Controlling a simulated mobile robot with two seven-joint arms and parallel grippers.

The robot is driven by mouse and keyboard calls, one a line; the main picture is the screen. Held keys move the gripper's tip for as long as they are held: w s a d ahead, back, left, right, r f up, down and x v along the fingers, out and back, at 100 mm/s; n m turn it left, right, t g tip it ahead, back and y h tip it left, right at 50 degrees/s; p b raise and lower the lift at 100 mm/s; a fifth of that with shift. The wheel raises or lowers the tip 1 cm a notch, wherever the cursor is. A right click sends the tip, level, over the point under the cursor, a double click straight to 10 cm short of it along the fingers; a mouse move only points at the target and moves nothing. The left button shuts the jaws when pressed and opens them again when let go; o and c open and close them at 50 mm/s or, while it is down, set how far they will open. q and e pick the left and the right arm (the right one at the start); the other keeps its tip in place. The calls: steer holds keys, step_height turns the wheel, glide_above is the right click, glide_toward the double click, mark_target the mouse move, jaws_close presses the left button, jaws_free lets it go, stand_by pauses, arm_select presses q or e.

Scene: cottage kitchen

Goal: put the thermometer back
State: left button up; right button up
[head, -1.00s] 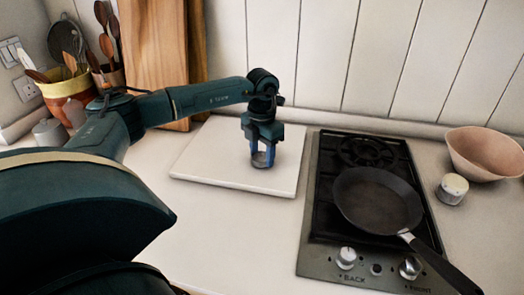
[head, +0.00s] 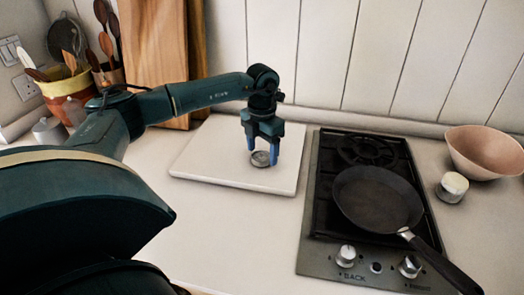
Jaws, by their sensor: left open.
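A small round grey disc, which looks like the thermometer (head: 260,159), lies on the white board (head: 205,166) on the counter. My left gripper (head: 262,163) is above the board with its blue fingers open, one on each side of the disc. I cannot tell whether a finger touches it. The disc's face is too small to read. My right gripper is not in view.
Right of the board is a two-burner hob (head: 323,225) with a black frying pan (head: 376,203), its handle pointing front right. A small white-topped timer-like object (head: 453,187) and a pink bowl (head: 484,153) stand farther right. Wooden boards (head: 155,50) lean behind. The front counter is clear.

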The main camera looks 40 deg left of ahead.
mark_target(262, 155)
arm_select(q)
step_height(262, 155, up, 11)
steer(key=b, duration=0.1)
steer(key=shift+r, duration=0.2)
stand_by(0.5)
